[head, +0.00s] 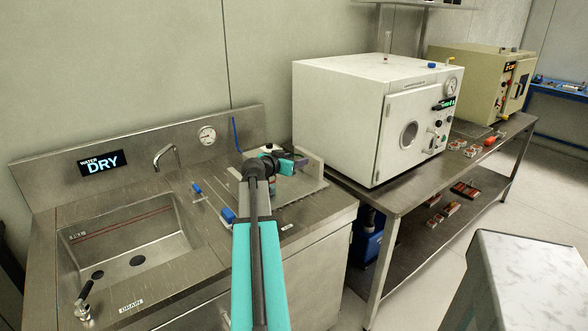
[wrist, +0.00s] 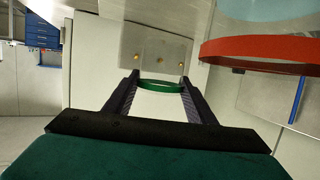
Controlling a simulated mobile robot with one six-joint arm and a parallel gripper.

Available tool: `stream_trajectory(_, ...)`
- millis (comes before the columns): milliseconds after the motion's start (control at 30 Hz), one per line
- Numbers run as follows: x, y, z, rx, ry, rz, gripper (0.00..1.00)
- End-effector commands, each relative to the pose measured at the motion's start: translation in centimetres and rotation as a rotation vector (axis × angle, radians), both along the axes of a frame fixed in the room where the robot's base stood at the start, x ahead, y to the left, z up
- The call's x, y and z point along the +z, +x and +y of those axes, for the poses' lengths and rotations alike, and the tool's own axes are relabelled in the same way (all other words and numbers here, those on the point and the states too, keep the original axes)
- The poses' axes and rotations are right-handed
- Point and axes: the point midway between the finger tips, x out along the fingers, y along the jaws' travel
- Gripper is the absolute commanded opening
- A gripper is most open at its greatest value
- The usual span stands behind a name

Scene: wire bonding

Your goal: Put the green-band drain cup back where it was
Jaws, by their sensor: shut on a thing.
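My gripper (wrist: 161,80) is shut on the green-band drain cup (wrist: 161,104) in the wrist view. The cup is pale with a green band around it, and it sits between my two dark fingers. In the head view my gripper (head: 300,163) is over the right part of the sink counter, close to an upright pale plate (head: 313,160). The held cup is mostly hidden there by my arm. A large red-banded object (wrist: 262,52), clear or pale blue, shows close by at the upper right of the wrist view.
The steel counter (head: 220,265) has a sink basin (head: 130,255) at left, a tap (head: 167,156) and a sign reading WATER DRY (head: 104,162). Blue-handled items (head: 228,215) lie near my arm. A white oven (head: 375,115) stands on the bench at right.

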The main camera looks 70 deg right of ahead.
Motion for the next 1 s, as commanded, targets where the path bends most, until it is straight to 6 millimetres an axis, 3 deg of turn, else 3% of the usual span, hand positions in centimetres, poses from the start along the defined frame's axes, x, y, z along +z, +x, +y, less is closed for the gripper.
stream_trajectory(433, -3.2, 0.0, 0.0, 0.001, 0.001, 0.000, 0.28)
stream_trajectory(1000, -3.8, 0.0, 0.0, 0.001, 0.000, 0.000, 0.28)
